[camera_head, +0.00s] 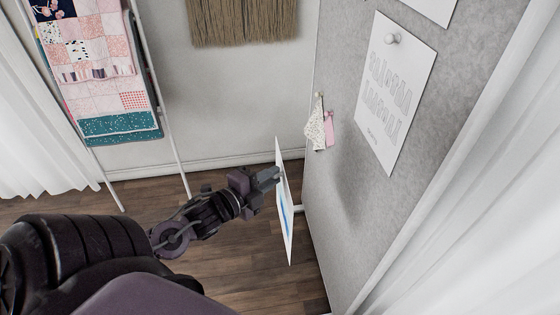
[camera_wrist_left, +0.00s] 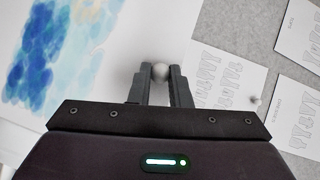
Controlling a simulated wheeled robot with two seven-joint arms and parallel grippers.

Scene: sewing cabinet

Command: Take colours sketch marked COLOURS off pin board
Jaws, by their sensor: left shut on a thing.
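The colours sketch is a white sheet with blue and yellow watercolour patches. In the head view the sketch (camera_head: 286,225) is seen nearly edge-on, hanging at my left gripper (camera_head: 275,176), to the left of the pin board (camera_head: 345,230) in the picture and seemingly clear of its face. In the left wrist view the painted sheet (camera_wrist_left: 60,60) fills the left side. There my left gripper (camera_wrist_left: 160,75) is shut on a white round pin head (camera_wrist_left: 160,71) at the sheet. I cannot read the COLOURS mark. My right gripper is out of view.
A lettered white sheet (camera_head: 396,90) is pinned on the board, with part of another above it. Small fabric swatches (camera_head: 316,128) hang near the board's left edge. A quilt rack (camera_head: 100,75) stands at the left wall. White curtains hang at both sides. Wooden floor (camera_head: 240,270) is open below.

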